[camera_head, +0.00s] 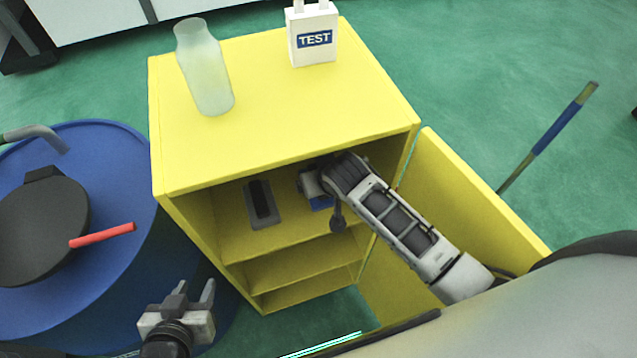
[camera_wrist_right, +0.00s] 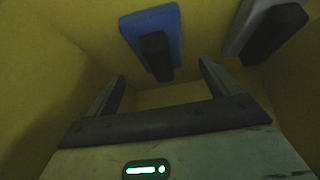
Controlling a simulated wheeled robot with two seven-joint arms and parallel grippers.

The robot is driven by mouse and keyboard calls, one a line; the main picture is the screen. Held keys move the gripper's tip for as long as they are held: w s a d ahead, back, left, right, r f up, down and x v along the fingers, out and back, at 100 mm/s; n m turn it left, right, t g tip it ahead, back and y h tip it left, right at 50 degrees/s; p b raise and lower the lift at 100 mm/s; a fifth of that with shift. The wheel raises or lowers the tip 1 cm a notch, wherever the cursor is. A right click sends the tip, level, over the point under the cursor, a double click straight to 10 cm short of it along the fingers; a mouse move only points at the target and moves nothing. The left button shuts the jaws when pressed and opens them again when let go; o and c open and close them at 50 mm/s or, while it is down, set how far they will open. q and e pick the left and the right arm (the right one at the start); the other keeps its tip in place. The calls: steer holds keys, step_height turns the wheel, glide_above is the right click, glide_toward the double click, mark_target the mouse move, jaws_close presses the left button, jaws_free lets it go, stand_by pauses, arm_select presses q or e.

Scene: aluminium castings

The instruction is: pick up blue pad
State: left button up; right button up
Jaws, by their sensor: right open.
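The blue pad (camera_wrist_right: 137,24) has a black handle and lies inside the yellow cabinet (camera_head: 280,80), ahead of my right gripper (camera_wrist_right: 158,80) in the right wrist view. The right fingers are apart and empty, with the handle beyond them, roughly between their lines. In the head view a small blue part of the pad (camera_head: 321,203) shows beside my right wrist, on the top shelf; the right fingers are hidden there. My left gripper (camera_head: 195,287) is open and empty, low in front of a blue drum.
A grey pad with a dark handle (camera_head: 262,203) lies left on the same shelf. The open cabinet door (camera_head: 450,200) stands right of my arm. A bottle (camera_head: 205,70) and a white TEST box (camera_head: 313,40) stand on top. The blue drum (camera_head: 135,170) is left.

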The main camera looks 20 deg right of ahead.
steer(key=x, duration=0.4)
steer(key=shift+w+f, duration=0.1)
steer(key=shift+f, duration=0.25)
steer(key=c, duration=1.1)
steer(key=shift+r, duration=0.15)
steer(key=shift+r, duration=0.65)
step_height(320, 180, up, 2)
steer(key=shift+r, duration=0.15)
steer(key=s, duration=1.8)
steer(key=shift+d+b, duration=0.25)
steer(key=shift+b, duration=0.15)
